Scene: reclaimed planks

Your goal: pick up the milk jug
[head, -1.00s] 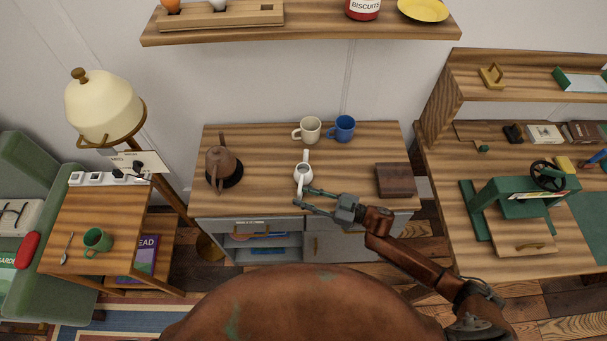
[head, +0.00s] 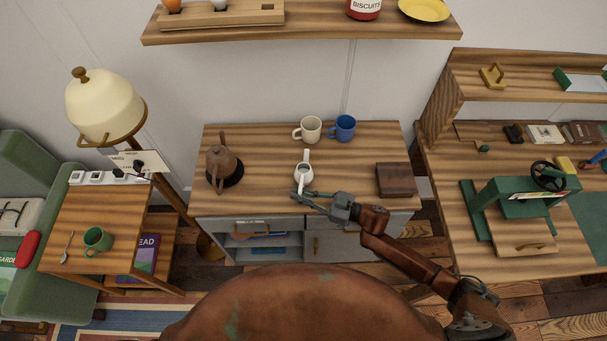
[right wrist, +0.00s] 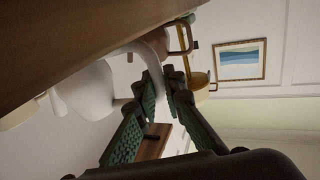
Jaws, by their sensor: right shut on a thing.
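The white milk jug (head: 303,176) is upright on the wooden top of the cabinet (head: 270,160), near its front edge. My right gripper (head: 298,197) reaches in from the right at the jug's near side, its fingers close together. In the right wrist view, the jug's body (right wrist: 88,95) lies to the left, and my right gripper's fingers (right wrist: 164,82) are shut on its curved handle (right wrist: 155,58). The picture is too small to show any gap under the jug. My left gripper is not in view.
A cream mug (head: 311,129) and a blue mug (head: 343,128) stand behind the jug. A brown pot (head: 217,165) is to the left, a dark wooden box (head: 396,180) to the right. A shelf (head: 310,27) hangs above. The cabinet top between pot and jug is clear.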

